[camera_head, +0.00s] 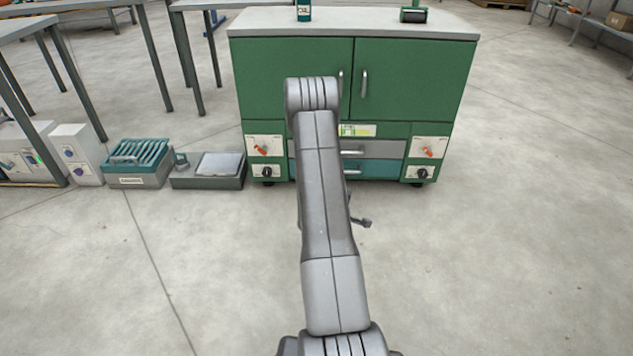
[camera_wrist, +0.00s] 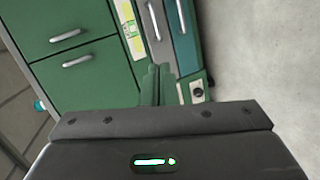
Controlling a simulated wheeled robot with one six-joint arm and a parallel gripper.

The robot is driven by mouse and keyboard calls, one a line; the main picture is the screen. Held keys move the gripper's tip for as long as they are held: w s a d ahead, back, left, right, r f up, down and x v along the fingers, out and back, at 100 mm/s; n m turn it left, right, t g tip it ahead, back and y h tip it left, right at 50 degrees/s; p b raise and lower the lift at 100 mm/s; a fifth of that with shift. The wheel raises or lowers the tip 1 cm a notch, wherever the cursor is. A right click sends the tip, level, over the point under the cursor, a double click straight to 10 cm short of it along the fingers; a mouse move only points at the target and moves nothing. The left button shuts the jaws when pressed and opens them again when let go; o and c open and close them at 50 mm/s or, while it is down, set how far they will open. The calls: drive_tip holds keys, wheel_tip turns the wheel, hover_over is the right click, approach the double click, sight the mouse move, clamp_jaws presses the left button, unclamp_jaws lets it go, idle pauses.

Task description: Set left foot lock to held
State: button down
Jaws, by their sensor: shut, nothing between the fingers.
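The green cabinet (camera_head: 290,75) has a pale control panel at each lower corner. The left panel (camera_head: 265,145) carries an orange lever (camera_head: 263,150) and, below it, a black knob (camera_head: 267,171) on a light plate. I cannot tell which of these is the left foot lock. The left knob also shows in the wrist view (camera_wrist: 197,92); the lever is not visible there. My gripper (camera_wrist: 156,72) is shut and empty, pointing at the cabinet front. In the head view my arm hides most of it, and the cabinet's lower middle.
The right panel has a matching orange lever (camera_head: 428,152) and black knob (camera_head: 422,173). Drawers (camera_head: 385,168) lie between the panels. A grey box with a flat pad (camera_head: 212,178) and a slotted teal crate (camera_head: 138,177) stand left of the cabinet. The floor (camera_head: 510,250) at right is clear.

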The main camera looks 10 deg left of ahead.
drive_tip(key=s+f+n+t+h+b, duration=0.1)
drive_tip(key=s+f+n+t+b, duration=0.2)
drive_tip(key=f, duration=0.7)
drive_tip(key=s+f+n+t+h+b, duration=0.1)
drive_tip(key=s+f+n+t+b, duration=0.2)
drive_tip(key=f, duration=0.7)
drive_tip(key=s+n, duration=0.1)
drive_tip(key=n, duration=0.1)
drive_tip(key=shift+d+f+n+h, duration=0.15)
drive_tip(key=shift+f+n+h, duration=0.05)
drive_tip(key=shift+n+h, duration=0.1)
drive_tip(key=shift+w, duration=0.1)
